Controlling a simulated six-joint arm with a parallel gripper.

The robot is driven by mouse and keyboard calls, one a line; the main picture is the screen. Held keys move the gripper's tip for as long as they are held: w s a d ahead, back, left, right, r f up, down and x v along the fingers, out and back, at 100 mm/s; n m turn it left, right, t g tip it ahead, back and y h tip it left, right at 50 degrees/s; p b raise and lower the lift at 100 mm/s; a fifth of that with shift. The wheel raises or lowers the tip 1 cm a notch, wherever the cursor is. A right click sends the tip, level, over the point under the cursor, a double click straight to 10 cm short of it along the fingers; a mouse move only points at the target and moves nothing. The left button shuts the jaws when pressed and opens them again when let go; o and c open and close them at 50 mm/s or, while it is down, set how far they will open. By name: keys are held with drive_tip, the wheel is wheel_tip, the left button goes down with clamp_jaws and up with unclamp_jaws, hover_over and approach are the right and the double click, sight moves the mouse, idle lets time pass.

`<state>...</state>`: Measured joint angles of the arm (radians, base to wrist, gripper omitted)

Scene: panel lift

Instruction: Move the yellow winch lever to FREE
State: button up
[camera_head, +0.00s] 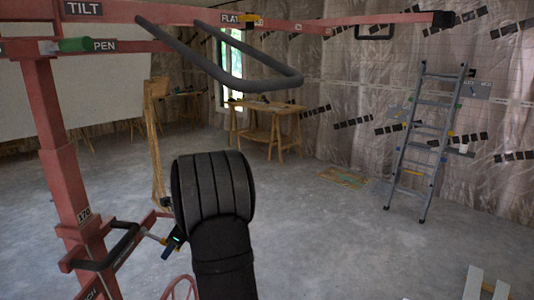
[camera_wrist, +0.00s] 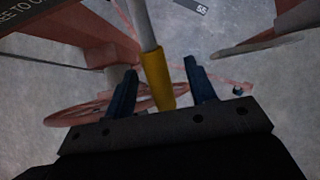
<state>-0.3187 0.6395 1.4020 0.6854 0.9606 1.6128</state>
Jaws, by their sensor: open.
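The winch lever, a silver rod with a yellow grip (camera_wrist: 156,78), runs down between the fingers of my gripper (camera_wrist: 161,74) in the wrist view. My gripper is open, with one dark blue finger on each side of the grip and gaps showing. In the head view my gripper (camera_head: 172,243) is mostly hidden by my black arm, beside the lift's red post. A small part of the lever (camera_head: 151,236) shows there just left of it. A dark label reading "FREE TO C..." (camera_wrist: 40,14) is cut off at the top left of the wrist view.
A red handwheel (camera_wrist: 65,117) lies below the lever. The red post (camera_head: 62,170) and a black curved handle (camera_head: 122,245) stand left of my gripper. A black padded bar (camera_head: 235,75) hangs above. The concrete floor to the right is largely clear.

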clamp_jaws()
drive_tip(key=shift+d+r, duration=0.1)
drive_tip(key=shift+r, duration=0.05)
drive_tip(key=shift+d+r, duration=0.3)
drive_tip(key=shift+r, duration=0.5)
drive_tip(key=shift+d+r, duration=0.25)
drive_tip(key=shift+r, duration=0.45)
